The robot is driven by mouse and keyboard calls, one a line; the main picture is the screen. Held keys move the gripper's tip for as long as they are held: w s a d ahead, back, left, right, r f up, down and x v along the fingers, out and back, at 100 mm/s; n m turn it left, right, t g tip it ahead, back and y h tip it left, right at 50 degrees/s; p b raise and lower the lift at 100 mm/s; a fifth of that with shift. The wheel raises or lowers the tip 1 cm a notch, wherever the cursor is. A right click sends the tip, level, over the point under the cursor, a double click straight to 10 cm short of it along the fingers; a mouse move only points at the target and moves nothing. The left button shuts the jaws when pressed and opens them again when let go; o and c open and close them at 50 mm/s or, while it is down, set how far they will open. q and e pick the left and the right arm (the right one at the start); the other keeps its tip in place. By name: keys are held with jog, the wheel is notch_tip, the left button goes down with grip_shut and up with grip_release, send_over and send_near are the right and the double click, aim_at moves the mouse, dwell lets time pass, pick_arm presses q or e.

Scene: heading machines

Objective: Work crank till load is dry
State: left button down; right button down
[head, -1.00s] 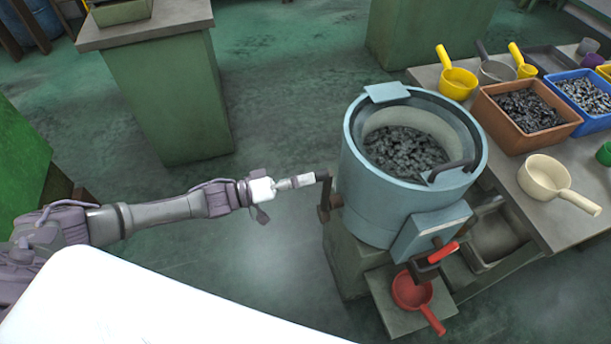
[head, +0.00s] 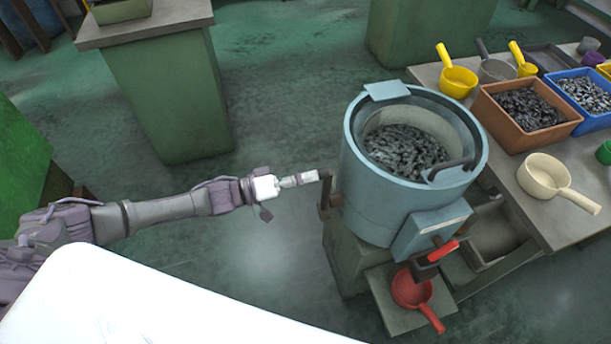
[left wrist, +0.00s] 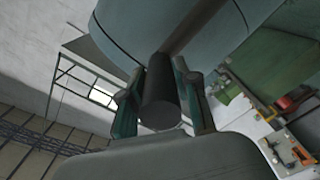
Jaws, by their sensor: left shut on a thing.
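The light blue drum machine (head: 370,199) stands at centre right in the head view, holding a load of small dark grey metal parts (head: 404,151). Its crank (head: 326,192) is on the drum's left side, with a handle pointing left. My left gripper (head: 300,179) is shut on the crank handle. In the left wrist view the dark round handle (left wrist: 161,100) sits between the two fingers, below the blue drum (left wrist: 150,25). A red-handled spout (head: 437,255) is on the drum's front, above a red scoop (head: 411,290). My right gripper is not in view.
A bench at the right holds a brown bin (head: 522,115) and a blue bin (head: 582,93) of metal parts, a cream scoop (head: 545,176) and yellow scoops (head: 457,82). A green pedestal (head: 170,95) stands at the back left. Floor between it and the drum is clear.

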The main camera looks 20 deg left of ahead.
pick_arm(q)
jog(key=s+d+f+m+b, duration=0.4)
jog(key=s+d+f+m, duration=0.4)
jog(key=s+f+m, duration=0.3)
jog(key=shift+s+f+m, duration=0.15)
jog(key=shift+s+m, duration=0.3)
jog(key=shift+m, duration=0.25)
jog(key=shift+f, duration=0.1)
dwell(0.4)
jog(key=c, duration=0.8)
grip_release()
jog(key=shift+c, duration=0.2)
